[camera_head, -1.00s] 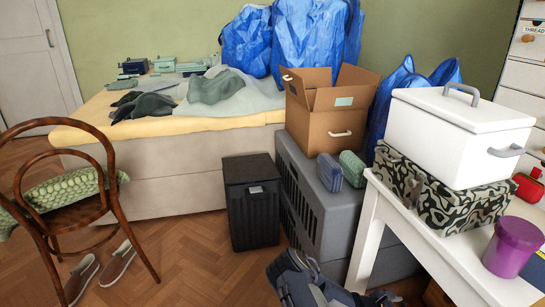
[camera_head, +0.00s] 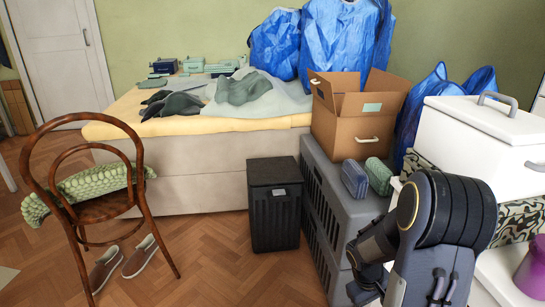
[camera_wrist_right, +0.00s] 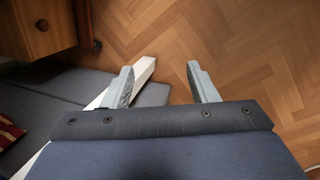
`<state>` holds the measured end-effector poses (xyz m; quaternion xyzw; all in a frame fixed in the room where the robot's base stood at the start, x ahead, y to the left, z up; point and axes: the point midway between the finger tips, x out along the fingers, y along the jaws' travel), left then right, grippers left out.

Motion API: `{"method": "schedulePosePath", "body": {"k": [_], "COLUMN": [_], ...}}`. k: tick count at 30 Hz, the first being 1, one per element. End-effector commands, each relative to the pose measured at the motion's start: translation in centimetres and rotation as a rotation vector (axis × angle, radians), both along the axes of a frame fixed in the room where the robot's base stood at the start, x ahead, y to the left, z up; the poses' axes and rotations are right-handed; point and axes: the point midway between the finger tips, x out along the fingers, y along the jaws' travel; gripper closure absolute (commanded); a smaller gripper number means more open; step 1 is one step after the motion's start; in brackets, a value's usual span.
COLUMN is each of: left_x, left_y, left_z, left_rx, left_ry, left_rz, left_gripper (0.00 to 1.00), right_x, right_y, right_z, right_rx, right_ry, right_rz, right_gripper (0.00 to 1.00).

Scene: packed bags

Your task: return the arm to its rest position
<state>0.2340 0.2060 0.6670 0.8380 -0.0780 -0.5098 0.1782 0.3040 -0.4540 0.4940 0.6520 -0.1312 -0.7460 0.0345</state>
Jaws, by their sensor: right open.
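My right arm (camera_head: 440,225) is raised and bent at the lower right of the head view, in front of the white table. Its gripper fingers are not clearly visible there. In the right wrist view my right gripper (camera_wrist_right: 162,85) is open, with its two pale fingers spread apart and nothing between them. Below it is bare wooden floor (camera_wrist_right: 220,40), and a white bar (camera_wrist_right: 143,70) passes close behind the left finger. My left gripper is in neither view.
A white table (camera_head: 500,285) carries a white lidded box (camera_head: 470,135), a patterned box (camera_head: 520,225) and a purple container (camera_head: 532,270). A grey crate (camera_head: 330,220) holds up a cardboard box (camera_head: 350,130).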

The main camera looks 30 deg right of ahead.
Motion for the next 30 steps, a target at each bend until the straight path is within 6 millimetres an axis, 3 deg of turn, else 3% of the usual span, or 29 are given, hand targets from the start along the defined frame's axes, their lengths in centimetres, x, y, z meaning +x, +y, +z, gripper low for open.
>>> {"method": "schedulePosePath", "body": {"k": [1, 6, 12, 18, 24, 30], "left_x": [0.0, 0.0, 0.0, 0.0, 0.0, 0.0], "left_y": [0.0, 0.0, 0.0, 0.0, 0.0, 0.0], "left_z": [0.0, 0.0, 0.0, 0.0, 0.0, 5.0], "left_rx": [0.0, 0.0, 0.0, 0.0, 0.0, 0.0], "left_ry": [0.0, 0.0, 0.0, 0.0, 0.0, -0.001], "left_rz": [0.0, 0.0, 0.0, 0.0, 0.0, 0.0], "left_gripper": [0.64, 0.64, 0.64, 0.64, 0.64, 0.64], "right_x": [0.4, 0.2, -2.2, -4.7, -7.1, -7.1], "right_y": [2.3, 10.1, 17.3, 21.7, 24.9, 24.9], "right_z": [2.2, 8.5, 13.7, 16.2, 17.4, 22.3], "right_rx": [0.053, 0.237, 0.401, 0.493, 0.556, 0.558], "right_ry": [-0.082, -0.3, -0.476, -0.577, -0.651, -0.647], "right_rz": [-0.025, -0.067, -0.048, -0.014, 0.024, 0.022], "right_gripper": [0.47, 0.47, 0.47, 0.47, 0.47, 0.47]}}
